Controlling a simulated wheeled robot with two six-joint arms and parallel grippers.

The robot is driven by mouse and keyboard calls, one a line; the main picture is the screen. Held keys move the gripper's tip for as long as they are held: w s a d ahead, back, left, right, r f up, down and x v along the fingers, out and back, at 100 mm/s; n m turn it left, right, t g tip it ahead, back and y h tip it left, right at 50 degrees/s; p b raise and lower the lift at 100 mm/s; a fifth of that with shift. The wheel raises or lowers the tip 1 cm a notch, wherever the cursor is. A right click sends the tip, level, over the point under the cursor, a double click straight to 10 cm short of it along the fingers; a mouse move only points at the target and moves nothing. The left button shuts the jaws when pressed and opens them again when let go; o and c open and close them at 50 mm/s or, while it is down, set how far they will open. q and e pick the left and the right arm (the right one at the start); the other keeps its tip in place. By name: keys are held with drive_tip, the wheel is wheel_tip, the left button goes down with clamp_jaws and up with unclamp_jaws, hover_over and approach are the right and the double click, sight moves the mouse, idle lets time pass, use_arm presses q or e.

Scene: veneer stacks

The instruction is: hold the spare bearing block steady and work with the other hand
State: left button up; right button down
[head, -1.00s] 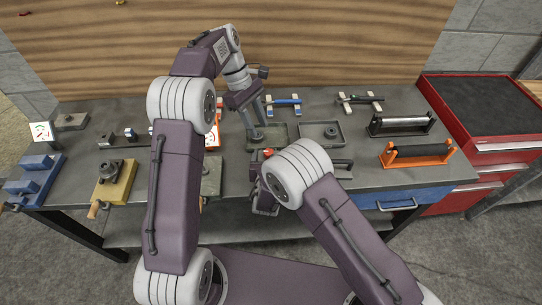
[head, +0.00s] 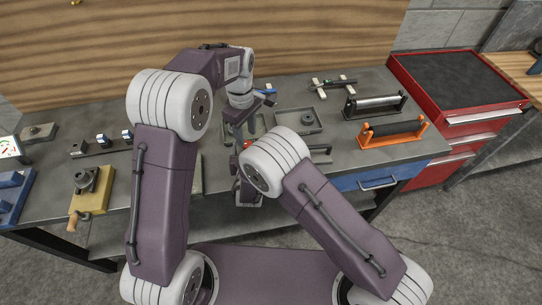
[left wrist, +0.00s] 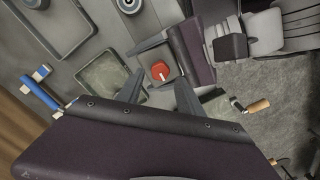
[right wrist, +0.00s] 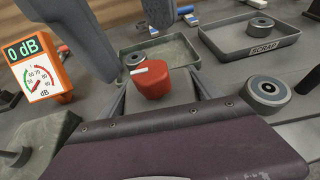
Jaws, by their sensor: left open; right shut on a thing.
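A small block with a red knob (right wrist: 153,80), which bears a white pointer mark, sits between the fingers of my right gripper (right wrist: 156,98). The right gripper is shut on it. Whether it is the spare bearing block I cannot tell; its lower part is hidden. In the head view the red knob (head: 248,143) shows at the front of the bench. My left gripper (head: 240,131) is open and points down. In the left wrist view its fingers (left wrist: 160,95) stand apart on either side of the red knob (left wrist: 161,72). I cannot tell whether they touch it.
A tray marked SCRAP (right wrist: 262,44) holds a grey ring part, and a greenish tray (right wrist: 125,58) lies beside it. An orange dB meter (right wrist: 40,78) stands close on the left.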

sight(247, 143)
use_arm(q)
drive_tip(key=shift+f, duration=2.15)
drive_tip(key=c, duration=0.9)
drive_tip(key=shift+m, duration=0.9)
drive_tip(key=shift+c, duration=0.2)
drive_tip(key=shift+m, duration=1.9)
drive_tip(key=shift+m, duration=1.8)
